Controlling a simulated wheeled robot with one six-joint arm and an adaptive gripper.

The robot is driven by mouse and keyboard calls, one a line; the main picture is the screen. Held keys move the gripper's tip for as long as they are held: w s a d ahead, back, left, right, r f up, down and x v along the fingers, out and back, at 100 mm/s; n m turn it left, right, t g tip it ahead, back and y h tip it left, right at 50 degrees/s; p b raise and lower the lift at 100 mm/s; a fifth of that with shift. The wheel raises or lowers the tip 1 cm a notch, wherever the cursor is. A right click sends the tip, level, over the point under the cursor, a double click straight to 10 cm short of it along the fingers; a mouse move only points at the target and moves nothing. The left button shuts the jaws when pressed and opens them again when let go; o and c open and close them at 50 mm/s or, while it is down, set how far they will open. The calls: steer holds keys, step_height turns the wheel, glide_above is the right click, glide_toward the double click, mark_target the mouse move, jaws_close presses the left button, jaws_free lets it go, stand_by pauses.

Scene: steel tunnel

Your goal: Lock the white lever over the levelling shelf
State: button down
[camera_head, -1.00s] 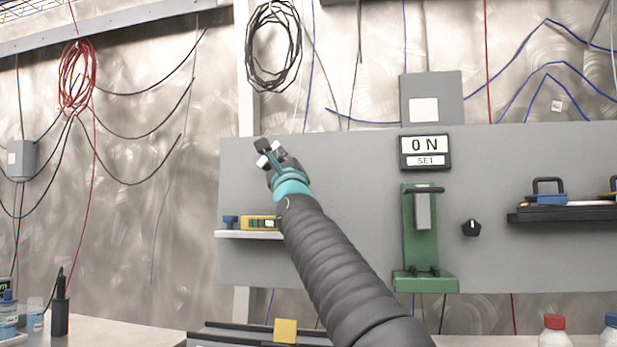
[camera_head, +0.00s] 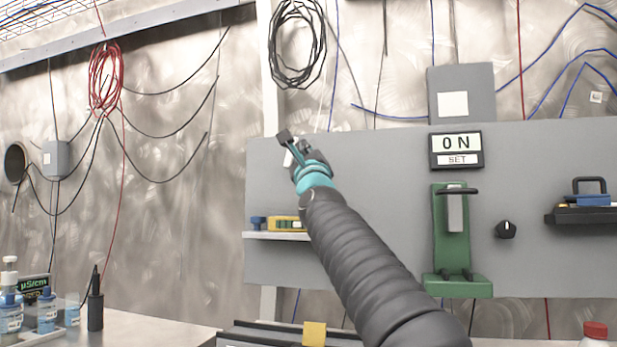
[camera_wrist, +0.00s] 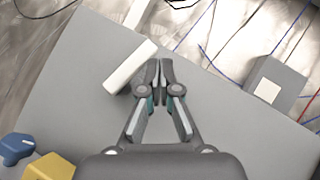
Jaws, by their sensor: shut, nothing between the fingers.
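The white lever (camera_wrist: 130,67) is a short white bar on the grey panel, slanting from lower left to upper right in the wrist view. My gripper (camera_wrist: 161,66) is shut and empty, its fingertips just right of the lever's upper end; I cannot tell whether they touch. In the head view my gripper (camera_head: 287,139) is above the levelling shelf (camera_head: 262,235), and the lever (camera_head: 289,158) is mostly hidden behind it. The shelf holds a yellow level (camera_head: 286,223) and a blue knobbed piece (camera_head: 257,222); both show at lower left in the wrist view.
A bench with bottles (camera_head: 45,312) is at lower left. The panel around the lever is clear.

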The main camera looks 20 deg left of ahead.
steer(key=v, duration=1.1)
steer(key=shift+s, duration=0.15)
steer(key=shift+f, duration=0.15)
stand_by(0.4)
